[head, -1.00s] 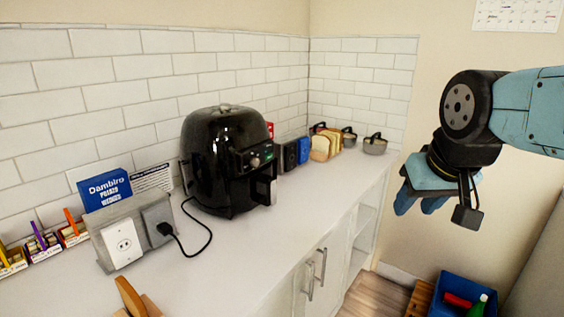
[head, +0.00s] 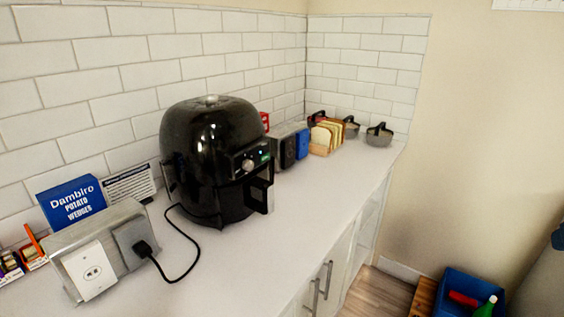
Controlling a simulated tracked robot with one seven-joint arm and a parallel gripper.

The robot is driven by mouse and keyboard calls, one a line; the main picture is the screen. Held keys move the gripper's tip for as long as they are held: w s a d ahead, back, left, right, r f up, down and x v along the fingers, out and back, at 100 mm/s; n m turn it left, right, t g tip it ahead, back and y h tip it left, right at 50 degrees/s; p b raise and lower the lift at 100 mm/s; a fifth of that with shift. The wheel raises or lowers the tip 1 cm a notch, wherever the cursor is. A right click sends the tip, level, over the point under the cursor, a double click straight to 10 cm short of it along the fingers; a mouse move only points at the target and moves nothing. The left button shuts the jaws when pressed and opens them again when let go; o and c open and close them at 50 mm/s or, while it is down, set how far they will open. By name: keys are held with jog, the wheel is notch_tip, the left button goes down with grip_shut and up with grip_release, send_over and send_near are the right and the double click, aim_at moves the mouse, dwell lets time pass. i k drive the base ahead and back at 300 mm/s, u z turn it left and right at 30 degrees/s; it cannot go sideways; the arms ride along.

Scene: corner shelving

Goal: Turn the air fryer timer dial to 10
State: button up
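The black air fryer (head: 208,165) stands upright on the white counter against the tiled wall. Its control panel faces right, with a round silver dial (head: 248,165) and a small green-lit marking above it. The number the dial points to is too small to read. The fryer's basket handle (head: 260,194) sticks out below the panel. My gripper is not in this view.
The counter (head: 240,255) is clear in front of the fryer. A black cord runs to an outlet box (head: 104,252) at left, by a blue Dambiro potato wedges box (head: 73,206). Bread slices (head: 325,136) and pots (head: 379,135) stand farther back. A blue crate (head: 455,283) is low at right.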

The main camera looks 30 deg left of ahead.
aim_at(248, 164)
jog(key=u, duration=0.1)
jog(key=k, duration=1.15)
jog(key=u, duration=0.3)
jog(key=i, duration=1)
